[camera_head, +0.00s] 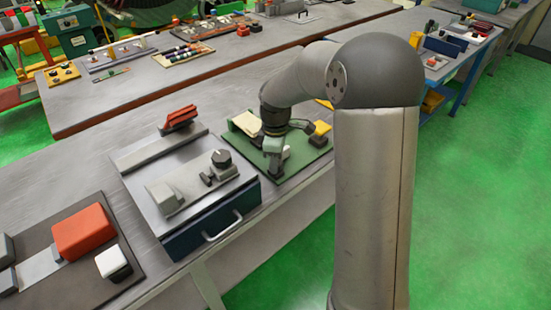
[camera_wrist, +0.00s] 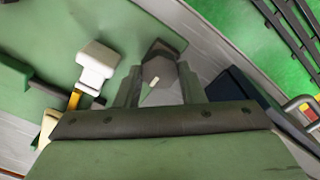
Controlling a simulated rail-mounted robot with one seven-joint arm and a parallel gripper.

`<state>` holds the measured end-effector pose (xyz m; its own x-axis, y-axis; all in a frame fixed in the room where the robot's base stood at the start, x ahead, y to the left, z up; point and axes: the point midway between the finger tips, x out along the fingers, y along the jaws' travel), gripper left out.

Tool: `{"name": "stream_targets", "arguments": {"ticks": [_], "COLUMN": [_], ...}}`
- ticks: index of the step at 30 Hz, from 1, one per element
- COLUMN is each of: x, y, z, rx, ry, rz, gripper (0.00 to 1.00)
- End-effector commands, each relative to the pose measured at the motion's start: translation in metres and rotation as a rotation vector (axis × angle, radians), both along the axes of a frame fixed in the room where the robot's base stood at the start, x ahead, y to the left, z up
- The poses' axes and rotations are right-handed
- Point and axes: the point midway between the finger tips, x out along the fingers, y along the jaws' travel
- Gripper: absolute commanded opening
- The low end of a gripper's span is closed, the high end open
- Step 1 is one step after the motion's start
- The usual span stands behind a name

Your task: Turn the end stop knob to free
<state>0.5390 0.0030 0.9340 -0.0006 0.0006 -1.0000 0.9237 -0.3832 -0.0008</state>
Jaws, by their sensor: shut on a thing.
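My gripper (camera_head: 273,172) reaches down over the green board (camera_head: 318,167) in the head view. In the wrist view its two fingers (camera_wrist: 159,88) stand on either side of a dark grey knob (camera_wrist: 158,72) with a small pale mark on its top. The fingers are shut on this knob, which sits at the board's edge. I take it as the end stop knob, but no lettering is readable to confirm its setting.
A white block (camera_wrist: 97,60) and a yellow piece (camera_head: 322,128) are on the green board. A red block (camera_head: 83,232) lies farther left.

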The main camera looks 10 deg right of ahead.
Motion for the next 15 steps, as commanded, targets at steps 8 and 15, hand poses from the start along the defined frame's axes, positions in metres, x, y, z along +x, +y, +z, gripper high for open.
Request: {"name": "stream_targets", "arguments": {"ticks": [8,15], "x": [0.0015,0.0007], "y": [0.0004,0.0002], "z": [0.0021,0.0011], "rx": [0.0,0.0], "ry": [-0.005,-0.003], "rz": [0.003,0.001], "gripper": [0.13,0.57]}}
